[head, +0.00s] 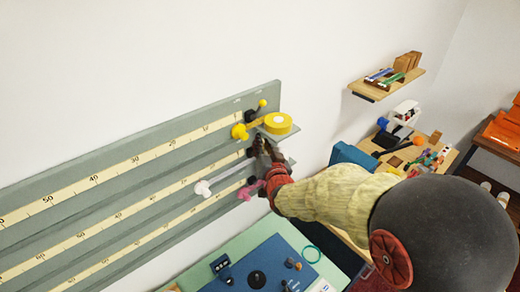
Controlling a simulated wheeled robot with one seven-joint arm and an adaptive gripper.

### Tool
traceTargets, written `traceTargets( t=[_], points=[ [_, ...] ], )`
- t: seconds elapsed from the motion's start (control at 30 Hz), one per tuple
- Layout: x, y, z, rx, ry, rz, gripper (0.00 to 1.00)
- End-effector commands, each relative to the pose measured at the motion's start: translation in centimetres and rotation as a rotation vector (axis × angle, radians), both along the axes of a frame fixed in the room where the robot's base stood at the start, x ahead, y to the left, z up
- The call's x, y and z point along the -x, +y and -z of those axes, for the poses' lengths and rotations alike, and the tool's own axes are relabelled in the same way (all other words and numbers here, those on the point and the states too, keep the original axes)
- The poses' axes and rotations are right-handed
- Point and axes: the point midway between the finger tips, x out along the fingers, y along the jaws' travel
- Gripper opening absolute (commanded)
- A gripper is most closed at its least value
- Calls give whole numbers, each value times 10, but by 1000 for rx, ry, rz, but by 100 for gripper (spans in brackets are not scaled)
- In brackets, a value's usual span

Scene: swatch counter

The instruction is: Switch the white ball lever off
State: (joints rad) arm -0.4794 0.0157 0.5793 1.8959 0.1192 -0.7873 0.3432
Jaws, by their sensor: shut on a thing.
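A long grey-green panel (155,143) on the white wall carries rows of measuring scales. At its right end, my gripper (266,150) is at the middle row, shut on what appears to be the white ball lever. The fingers cover the ball, so its position cannot be told. A dark mount (251,152) shows just left of the fingers. Above, a lever with a small yellow ball (262,103) points up and right. A white knob (203,188) sits on a pale rod left of my gripper.
A yellow tape roll (278,123) rests on a small bracket just above my gripper. A yellow knob (239,131) and a pink knob (248,191) stick out nearby. Below is a green-topped counter (235,247). A cluttered wooden shelf (371,91) hangs at right.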

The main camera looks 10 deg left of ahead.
Motion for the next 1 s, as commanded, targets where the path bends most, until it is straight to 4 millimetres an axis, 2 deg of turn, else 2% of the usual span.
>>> traceTargets(
  t=[0.2, 0.5, 0.53, 0.83, 1.0],
  points=[
    [-3, -4, 4, -62, 74, 2, 0],
    [-3, -4, 3, -64, 79, 2, 0],
    [-3, -4, 3, -64, 79, 2, 17],
    [-3, -4, 3, -64, 77, 1, 34],
    [-3, -3, 2, -64, 77, 1, 34]
  ],
)
